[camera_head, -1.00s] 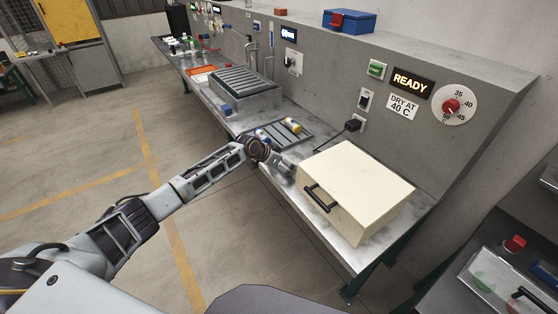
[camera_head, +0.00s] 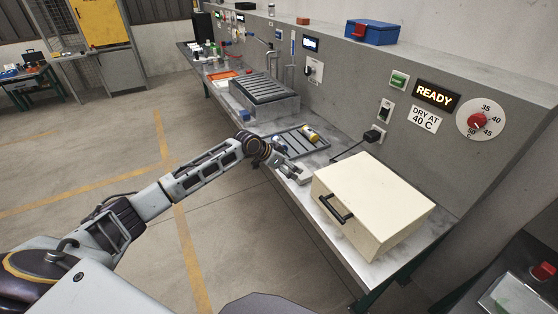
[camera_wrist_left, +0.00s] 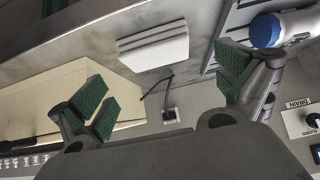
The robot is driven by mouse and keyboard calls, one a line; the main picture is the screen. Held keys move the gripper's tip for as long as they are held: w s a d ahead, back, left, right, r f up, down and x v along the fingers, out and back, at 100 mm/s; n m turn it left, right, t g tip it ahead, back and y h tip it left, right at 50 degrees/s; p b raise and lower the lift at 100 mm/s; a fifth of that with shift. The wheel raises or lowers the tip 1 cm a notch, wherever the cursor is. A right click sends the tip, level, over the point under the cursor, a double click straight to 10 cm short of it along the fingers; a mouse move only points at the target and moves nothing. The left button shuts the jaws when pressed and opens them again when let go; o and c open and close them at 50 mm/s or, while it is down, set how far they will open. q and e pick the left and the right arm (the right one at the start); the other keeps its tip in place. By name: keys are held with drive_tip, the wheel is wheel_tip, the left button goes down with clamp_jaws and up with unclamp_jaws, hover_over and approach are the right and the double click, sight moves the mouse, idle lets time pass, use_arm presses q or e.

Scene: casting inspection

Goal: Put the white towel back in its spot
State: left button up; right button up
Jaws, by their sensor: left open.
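A white folded towel (camera_wrist_left: 153,45) lies flat on the bench in the left wrist view, between the cream box and the slatted tray. In the head view I cannot clearly separate it from my gripper. My left gripper (camera_wrist_left: 170,85) is open and empty; its green finger pads are spread wide, with the towel ahead of the gap and apart from them. In the head view the left gripper (camera_head: 292,173) is low over the bench's front part, just left of the cream box (camera_head: 375,195). My right gripper is not in view.
A slatted tray (camera_head: 296,145) with blue-capped and yellow bottles lies behind my gripper. A ribbed grey basin (camera_head: 265,90) stands further back. A black plug and cable (camera_head: 373,137) are at the back panel, beside a READY sign (camera_head: 436,95). A blue case (camera_head: 372,32) sits on the ledge.

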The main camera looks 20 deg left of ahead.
use_arm(q)
drive_tip(key=v, duration=0.6)
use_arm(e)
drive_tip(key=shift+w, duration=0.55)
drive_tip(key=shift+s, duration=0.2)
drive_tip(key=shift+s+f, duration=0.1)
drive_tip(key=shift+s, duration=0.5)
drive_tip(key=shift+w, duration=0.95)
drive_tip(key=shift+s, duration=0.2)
